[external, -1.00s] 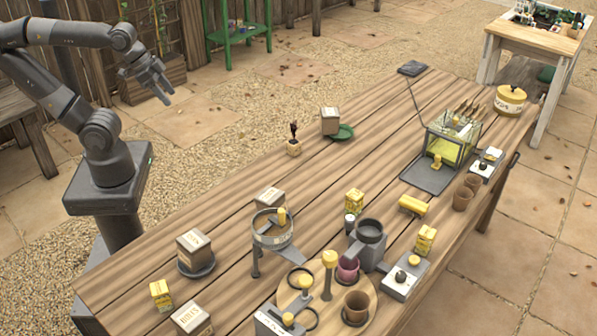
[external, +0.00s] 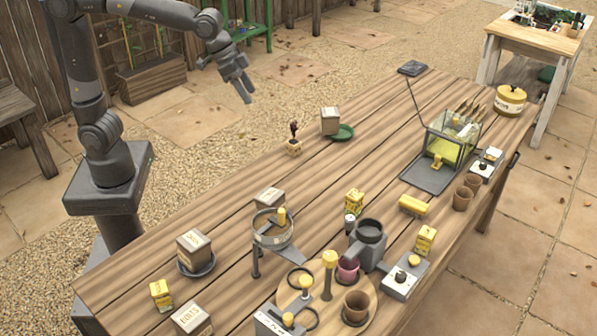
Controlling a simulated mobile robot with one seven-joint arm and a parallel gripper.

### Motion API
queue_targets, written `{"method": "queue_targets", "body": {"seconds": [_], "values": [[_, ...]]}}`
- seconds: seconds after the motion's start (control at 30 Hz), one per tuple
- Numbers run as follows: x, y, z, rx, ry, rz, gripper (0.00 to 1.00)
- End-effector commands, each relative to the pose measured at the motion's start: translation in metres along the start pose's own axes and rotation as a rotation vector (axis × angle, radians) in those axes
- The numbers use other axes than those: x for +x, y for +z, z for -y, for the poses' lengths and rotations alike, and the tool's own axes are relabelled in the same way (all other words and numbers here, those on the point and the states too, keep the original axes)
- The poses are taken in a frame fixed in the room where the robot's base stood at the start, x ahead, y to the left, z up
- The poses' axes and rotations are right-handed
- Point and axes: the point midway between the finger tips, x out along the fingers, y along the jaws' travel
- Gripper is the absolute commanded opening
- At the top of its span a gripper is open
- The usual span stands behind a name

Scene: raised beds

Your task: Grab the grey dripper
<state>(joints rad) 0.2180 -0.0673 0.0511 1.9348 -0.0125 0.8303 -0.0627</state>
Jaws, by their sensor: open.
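A dark grey cup-shaped piece (external: 369,234) stands in the front middle of the wooden table, behind the round wooden board; it looks like the grey dripper, though its details are too small to be sure. My gripper (external: 248,92) is open and empty, high up beyond the table's back left edge, fingers angled downward. It is well apart from the dripper.
A round board (external: 368,291) carries yellow-topped tools and a brown pot (external: 356,306). A grey ring stand (external: 272,228) is left of the dripper, a switch box (external: 403,280) right. A glass case (external: 452,136) stands farther back. The table's middle is mostly clear.

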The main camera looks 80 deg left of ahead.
Motion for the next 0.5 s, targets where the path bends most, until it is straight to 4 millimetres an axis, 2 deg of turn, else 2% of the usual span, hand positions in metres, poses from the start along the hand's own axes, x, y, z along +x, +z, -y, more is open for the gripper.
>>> {"method": "queue_targets", "body": {"seconds": [0.03,0.2,0.37,0.5], "values": [[0.014,-0.014,-0.008,0.008,0.003,0.008,0.54],[0.058,-0.056,-0.035,0.030,0.012,0.018,0.54],[0.106,-0.088,-0.065,0.055,0.017,0.030,0.54],[0.153,-0.110,-0.093,0.077,0.020,0.037,0.54]]}}
